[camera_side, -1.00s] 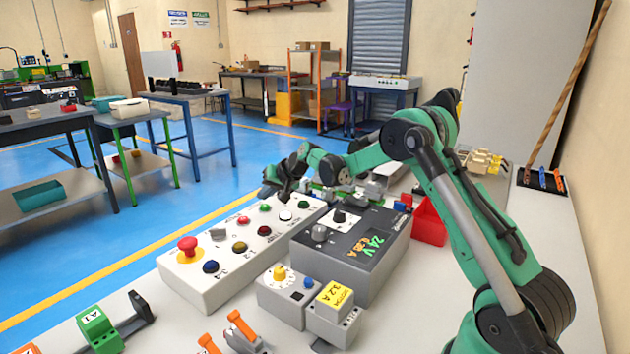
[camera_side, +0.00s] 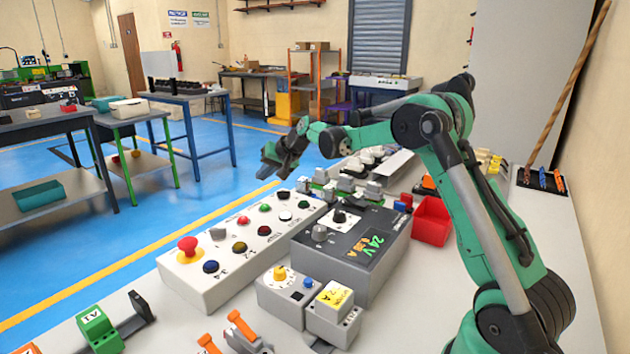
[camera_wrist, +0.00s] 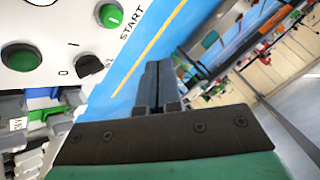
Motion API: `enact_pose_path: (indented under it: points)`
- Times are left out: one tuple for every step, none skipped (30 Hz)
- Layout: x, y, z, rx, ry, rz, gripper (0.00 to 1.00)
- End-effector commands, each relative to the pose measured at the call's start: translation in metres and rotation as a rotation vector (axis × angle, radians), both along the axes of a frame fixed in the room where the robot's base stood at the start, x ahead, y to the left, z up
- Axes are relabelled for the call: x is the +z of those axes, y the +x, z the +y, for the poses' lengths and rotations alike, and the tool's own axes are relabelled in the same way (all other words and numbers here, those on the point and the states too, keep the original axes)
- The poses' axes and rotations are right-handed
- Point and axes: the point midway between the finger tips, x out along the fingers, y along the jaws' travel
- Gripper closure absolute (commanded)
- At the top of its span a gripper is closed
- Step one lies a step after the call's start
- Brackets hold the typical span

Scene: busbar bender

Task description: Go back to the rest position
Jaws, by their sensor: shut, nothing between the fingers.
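My gripper (camera_side: 268,157) is raised above the far end of the white control box, over the blue floor in the side view. It is shut and empty, with its dark fingers together; they also show in the wrist view (camera_wrist: 155,85). The white control box (camera_side: 205,285) has a red mushroom button (camera_side: 187,246) and several coloured buttons and knobs. In the wrist view, green buttons (camera_wrist: 110,16) and a black knob (camera_wrist: 92,67) on a panel lie to the left of the fingers, clear of them.
A grey 24 V unit (camera_side: 345,255) stands beside the control box. A red bin (camera_side: 431,224) stands to its right. Small terminal parts (camera_side: 345,185) sit behind. Orange-handled clamps (camera_side: 242,325) and a green block (camera_side: 98,330) are at the front. The air around my gripper looks clear.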

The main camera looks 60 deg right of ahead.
Motion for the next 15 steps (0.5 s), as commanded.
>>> enact_pose_path:
  points:
    - [0.0, 0.0, 0.0, 0.0, 0.0, 0.0, 1.0]
    - [0.0, 0.0, 0.0, 0.0, 0.0, 0.0, 1.0]
    - [0.0, 0.0, 0.0, 0.0, 0.0, 0.0, 1.0]
    - [0.0, 0.0, 0.0, 0.0, 0.0, 0.0, 1.0]
    - [0.0, 0.0, 0.0, 0.0, 0.0, 0.0, 1.0]
    - [0.0, 0.0, 0.0, 0.0, 0.0, 0.0, 1.0]
    - [0.0, 0.0, 0.0, 0.0, 0.0, 0.0, 1.0]
    - [0.0, 0.0, 0.0, 0.0, 0.0, 0.0, 1.0]
    - [0.0, 0.0, 0.0, 0.0, 0.0, 0.0, 1.0]
    - [0.0, 0.0, 0.0, 0.0, 0.0, 0.0, 1.0]
    - [0.0, 0.0, 0.001, 0.002, -0.001, 0.001, 1.0]
    - [0.002, -0.001, 0.003, 0.006, -0.004, 0.002, 1.0]
    - [0.004, -0.003, 0.006, 0.011, -0.008, 0.004, 1.0]
    - [0.006, -0.004, 0.01, 0.018, -0.014, 0.006, 1.0]
    - [0.011, -0.008, 0.017, 0.03, -0.025, 0.012, 1.0]
